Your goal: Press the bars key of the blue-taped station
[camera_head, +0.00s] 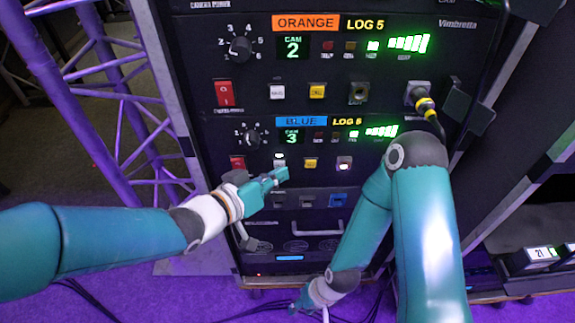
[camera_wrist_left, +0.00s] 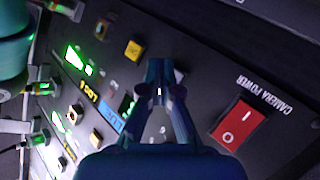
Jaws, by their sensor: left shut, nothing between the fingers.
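The blue-taped station is the lower unit in the rack, with a blue label (camera_head: 303,121) and a display reading CAM 3. Its key row has a white key (camera_head: 280,160), a yellow key (camera_head: 311,163) and a lit round-looking control (camera_head: 344,164). The small captions are unreadable here. My left gripper (camera_head: 284,175) is shut and empty, its tips just below the white key; contact cannot be told. In the left wrist view the shut fingers (camera_wrist_left: 160,92) partly cover the key behind them. My right gripper (camera_head: 303,303) is low by the floor; its jaws are unclear.
The orange-taped station (camera_head: 306,22) sits above with a similar key row. A red power switch (camera_head: 237,162) is left of the white key and also shows in the left wrist view (camera_wrist_left: 238,125). A cable with a yellow-ringed plug (camera_head: 424,103) hangs at right. Purple truss (camera_head: 130,110) stands left.

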